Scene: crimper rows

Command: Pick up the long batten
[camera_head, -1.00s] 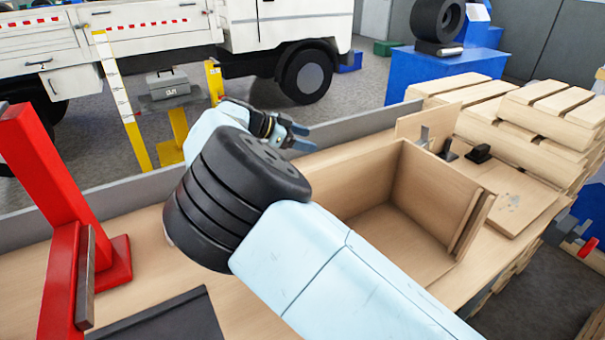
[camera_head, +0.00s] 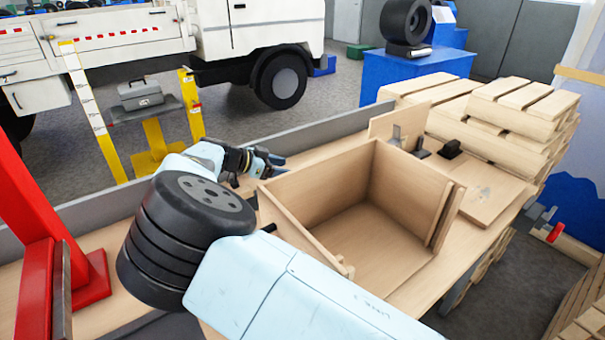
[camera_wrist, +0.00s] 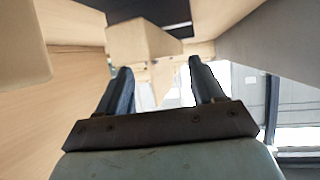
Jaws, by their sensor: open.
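My gripper (camera_head: 274,165) is open, low over the bench by the back left corner of the open wooden box. In the wrist view, the two dark fingers (camera_wrist: 160,68) stand apart. A pale wooden piece with a squared end (camera_wrist: 145,42) shows just beyond the fingertips, and a narrower pale part shows in the gap between them. I cannot tell whether this piece is the long batten or part of the box. No long batten can be clearly made out on the bench in the head view; my arm hides part of the bench.
The open wooden box (camera_head: 375,146) stands on the bench (camera_head: 462,262). A grey raised edge (camera_head: 318,138) runs along the bench's back. A red frame (camera_head: 38,270) stands at left. Stacked pallets (camera_head: 520,100) are at right, beside a flat board (camera_head: 490,200) with small dark parts.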

